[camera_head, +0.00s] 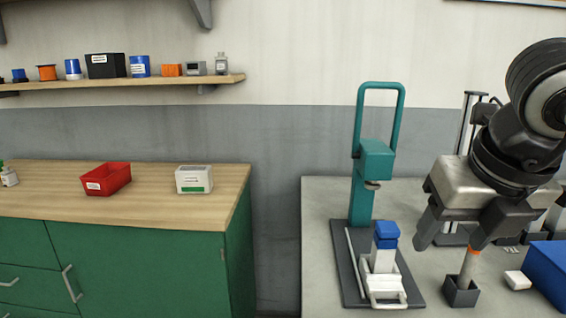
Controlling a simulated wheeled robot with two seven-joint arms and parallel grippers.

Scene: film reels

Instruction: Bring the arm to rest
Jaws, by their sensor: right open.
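My right arm comes in from the upper right over the grey table (320,240). My right gripper (449,243) points down with its two dark fingers apart, open and with nothing seen between them. Its right fingertip overlaps in view the top of a thin light-coloured rod with an orange band (467,268). I cannot tell whether they touch. The rod stands in a small dark square holder (460,293). My left gripper is not in view.
A teal press (375,160) stands on a dark base left of the gripper, with a blue-topped white part (384,250) on it. A blue box (548,268) and a small white block (517,280) lie at right. A green cabinet (130,265) stands at left.

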